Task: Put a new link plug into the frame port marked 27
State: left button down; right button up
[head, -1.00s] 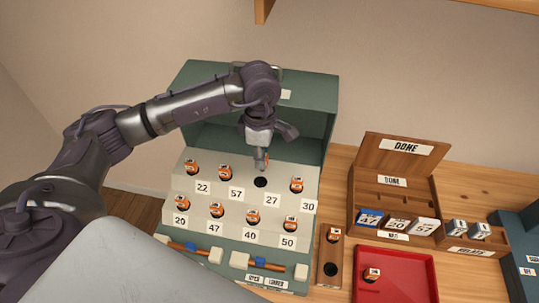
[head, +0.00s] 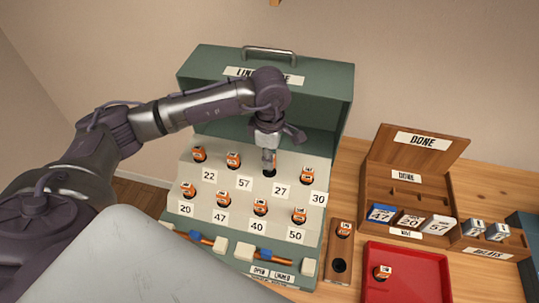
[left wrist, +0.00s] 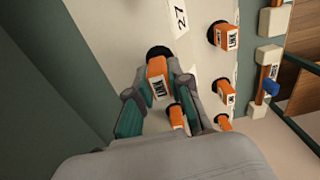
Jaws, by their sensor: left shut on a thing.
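My left gripper (head: 269,158) is shut on an orange link plug (left wrist: 157,88) with a white LINK label. It holds the plug at the frame port marked 27 (head: 269,173), whose black opening also shows just beyond the plug in the left wrist view (left wrist: 158,52). The plug is lined up with the port; I cannot tell how far in it is. The 27 label (head: 280,191) is just below the port in the head view. The green link frame (head: 340,95) has orange plugs in its other visible ports. My right gripper is not in view.
A wooden holder (head: 329,283) right of the frame has one plug and an empty hole. A red tray (head: 433,290) holds one orange plug (head: 382,272). A DONE box (head: 440,180) with numbered tags and a relays box (head: 519,242) stand further right.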

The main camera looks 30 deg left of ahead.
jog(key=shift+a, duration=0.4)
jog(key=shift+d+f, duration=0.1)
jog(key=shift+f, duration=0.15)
pick_arm(q)
jog(key=shift+b, duration=0.3)
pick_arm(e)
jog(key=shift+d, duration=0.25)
pick_arm(q)
jog(key=shift+f+b, duration=0.1)
jog(key=shift+b, duration=0.55)
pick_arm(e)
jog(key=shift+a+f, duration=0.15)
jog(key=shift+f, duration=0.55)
pick_arm(q)
jog(key=shift+f+b, duration=1.15)
jog(key=shift+f, duration=0.1)
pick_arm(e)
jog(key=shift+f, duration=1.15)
pick_arm(q)
jog(key=c, duration=1)
grip_release()
jog(key=shift+o, duration=0.3)
